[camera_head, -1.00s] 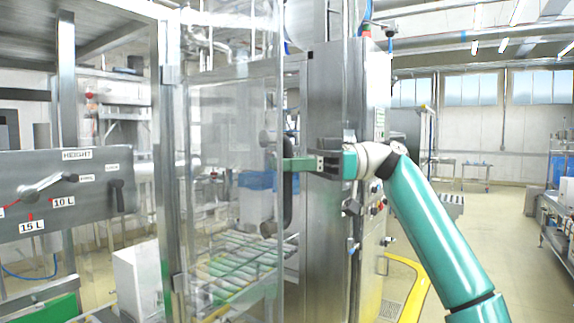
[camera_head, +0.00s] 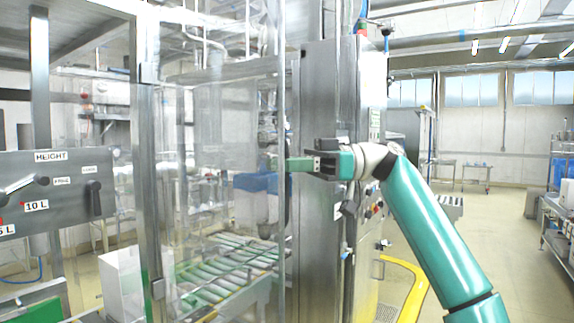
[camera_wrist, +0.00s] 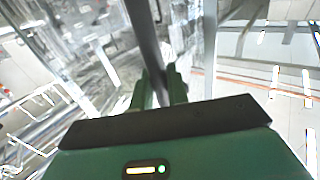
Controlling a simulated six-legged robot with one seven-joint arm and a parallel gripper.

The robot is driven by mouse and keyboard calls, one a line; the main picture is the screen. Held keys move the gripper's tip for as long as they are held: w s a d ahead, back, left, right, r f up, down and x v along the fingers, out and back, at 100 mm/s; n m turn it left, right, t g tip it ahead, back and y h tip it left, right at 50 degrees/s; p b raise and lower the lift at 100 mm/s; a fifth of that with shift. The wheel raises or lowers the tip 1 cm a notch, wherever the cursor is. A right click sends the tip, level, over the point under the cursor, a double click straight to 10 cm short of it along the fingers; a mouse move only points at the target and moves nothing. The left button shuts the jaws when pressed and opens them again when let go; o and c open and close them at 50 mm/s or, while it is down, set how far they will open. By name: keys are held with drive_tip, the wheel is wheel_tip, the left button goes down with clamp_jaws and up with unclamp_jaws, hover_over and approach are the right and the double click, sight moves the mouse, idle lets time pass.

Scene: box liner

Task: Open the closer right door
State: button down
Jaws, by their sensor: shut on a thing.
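The closer right door (camera_head: 225,130) is a clear panel in the middle of the head view. Its left side runs along a metal post and its free edge is near the cabinet. A dark vertical handle (camera_head: 288,205) sits by that edge, seen almost edge-on. My gripper (camera_head: 287,164) reaches in from the right and is shut on the handle. In the wrist view the green fingers (camera_wrist: 160,88) close around a dark bar (camera_wrist: 146,38) running up the picture. The exact finger contact is partly hidden. The door appears to stand at an angle to the machine front.
A steel cabinet (camera_head: 322,240) stands just right of the door, behind my gripper. A panel labelled HEIGHT (camera_head: 60,185) is at the left. A roller conveyor (camera_head: 225,270) shows through the clear panel. A yellow floor rail (camera_head: 412,280) curves at the lower right. Open floor lies farther right.

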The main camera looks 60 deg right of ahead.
drive_tip(key=shift+w, duration=0.1)
drive_tip(key=c, duration=1.4)
unclamp_jaws()
drive_tip(key=shift+w, duration=0.1)
drive_tip(key=shift+c, duration=0.2)
drive_tip(key=v, duration=1.4)
drive_tip(key=shift+a, duration=0.15)
